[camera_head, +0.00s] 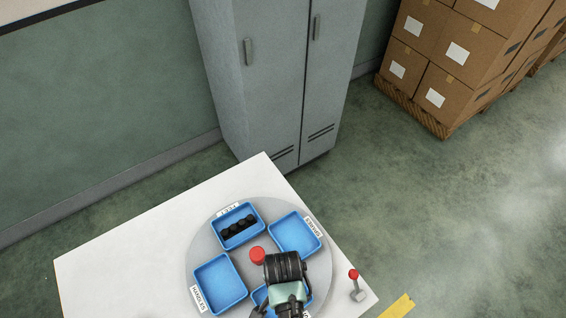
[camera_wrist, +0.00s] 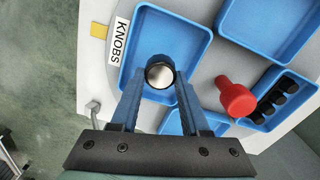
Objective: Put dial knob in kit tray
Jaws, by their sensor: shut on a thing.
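A round dial knob (camera_wrist: 160,72) with a silver face and dark rim is between the fingertips of my gripper (camera_wrist: 159,80), which is shut on it. In the wrist view the knob is in front of a blue tray (camera_wrist: 204,51) labelled KNOBS. I cannot tell whether it touches the tray floor. In the head view my wrist covers most of that tray (camera_head: 258,296), and the knob and fingertips are hidden. No tray carries a readable kit label.
The trays sit on a round grey turntable (camera_head: 198,250) with a red central handle (camera_head: 258,256). One tray (camera_head: 258,212) holds several black pieces; the left (camera_head: 220,284) and right (camera_head: 295,233) trays look empty. A red-tipped lever (camera_head: 355,284) stands at the table's right. The table's left (camera_head: 120,270) is clear.

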